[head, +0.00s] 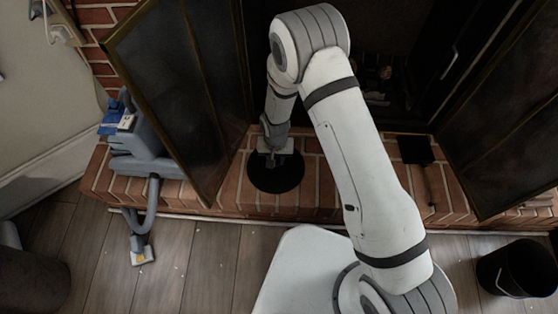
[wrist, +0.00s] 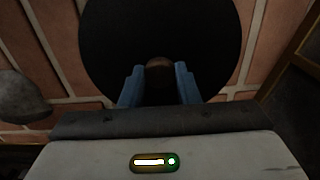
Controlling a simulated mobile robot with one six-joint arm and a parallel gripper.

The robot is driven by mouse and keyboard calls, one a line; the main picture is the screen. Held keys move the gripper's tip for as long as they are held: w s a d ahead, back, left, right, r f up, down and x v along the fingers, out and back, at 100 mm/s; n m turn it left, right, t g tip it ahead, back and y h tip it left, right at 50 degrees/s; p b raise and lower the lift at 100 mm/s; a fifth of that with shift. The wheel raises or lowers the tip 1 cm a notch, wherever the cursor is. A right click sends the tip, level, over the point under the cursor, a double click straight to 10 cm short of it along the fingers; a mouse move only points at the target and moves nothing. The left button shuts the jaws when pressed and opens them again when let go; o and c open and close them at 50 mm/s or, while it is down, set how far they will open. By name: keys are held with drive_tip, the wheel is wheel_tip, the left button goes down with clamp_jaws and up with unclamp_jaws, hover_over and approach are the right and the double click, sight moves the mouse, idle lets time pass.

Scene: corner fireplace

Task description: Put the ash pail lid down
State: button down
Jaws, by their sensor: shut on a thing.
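The ash pail lid (head: 289,181) is a round black disc over the brick hearth, just in front of the firebox opening. It also fills the upper middle of the wrist view (wrist: 205,30). My gripper (head: 275,160) points down above the lid's centre. In the wrist view its blue fingers (wrist: 160,88) are shut on the lid's small brownish knob (wrist: 160,63). Whether the lid touches the bricks or hangs slightly above them I cannot tell. A black pail (head: 505,270) stands open on the wood floor at the lower right.
A grey vacuum (head: 150,150) with a hose stands at the hearth's left end. Open dark glass doors (head: 170,80) flank the firebox on both sides. A black shovel (head: 416,150) lies on the hearth (head: 325,190) right of the lid. A grey rounded object (wrist: 22,97) is left of my gripper.

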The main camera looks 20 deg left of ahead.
drive_tip(key=shift+r, duration=0.1)
drive_tip(key=shift+f, duration=0.2)
drive_tip(key=c, duration=1.1)
unclamp_jaws()
drive_tip(key=shift+r, duration=0.1)
wheel_tip(320, 180, up, 12)
drive_tip(key=p, duration=0.4)
drive_tip(key=shift+r, duration=0.15)
